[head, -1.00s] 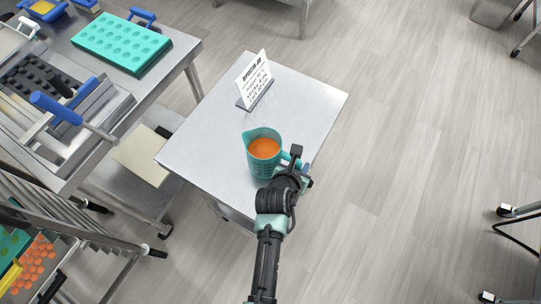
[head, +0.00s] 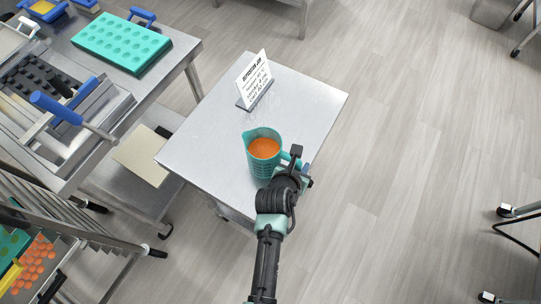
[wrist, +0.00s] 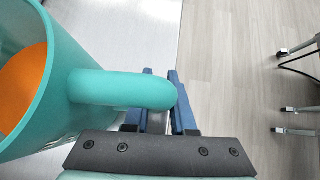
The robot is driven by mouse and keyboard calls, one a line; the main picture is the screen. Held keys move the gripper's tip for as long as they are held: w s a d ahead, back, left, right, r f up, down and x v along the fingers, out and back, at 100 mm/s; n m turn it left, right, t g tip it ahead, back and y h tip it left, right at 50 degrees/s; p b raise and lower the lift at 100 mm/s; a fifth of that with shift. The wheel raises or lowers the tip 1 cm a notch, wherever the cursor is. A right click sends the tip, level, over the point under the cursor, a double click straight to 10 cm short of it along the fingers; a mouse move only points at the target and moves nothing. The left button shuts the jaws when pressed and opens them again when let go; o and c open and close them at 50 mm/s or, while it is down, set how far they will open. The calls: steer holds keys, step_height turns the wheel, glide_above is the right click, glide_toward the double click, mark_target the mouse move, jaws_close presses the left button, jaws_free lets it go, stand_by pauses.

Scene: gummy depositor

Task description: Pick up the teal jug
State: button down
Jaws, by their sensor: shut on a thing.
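The teal jug (head: 259,160) stands upright on the small steel table (head: 215,125), near its front right edge, with orange liquid inside. In the wrist view the jug (wrist: 60,75) fills the left side, and its handle (wrist: 125,89) reaches right to the blue fingers. My gripper (head: 296,167) is at the handle on the jug's right side. In the wrist view my gripper (wrist: 163,105) is shut on the handle, whose end covers part of the fingers. I cannot see any gap between the jug's base and the tabletop.
A white printed sign (head: 254,78) stands on the table behind the jug. A steel bench at left holds a teal mould tray (head: 121,42) and a blue-handled depositor (head: 75,105). A rack with orange gummies (head: 36,260) stands at lower left.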

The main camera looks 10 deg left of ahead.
mark_target(272, 158)
steer(key=shift+w+r, duration=0.1)
steer(key=shift+r, duration=0.4)
step_height(272, 158, up, 9)
steer(key=p, duration=0.1)
steer(key=shift+r, duration=0.15)
steer(key=c, duration=1.5)
jaws_free()
jaws_close()
steer(key=shift+a, duration=0.1)
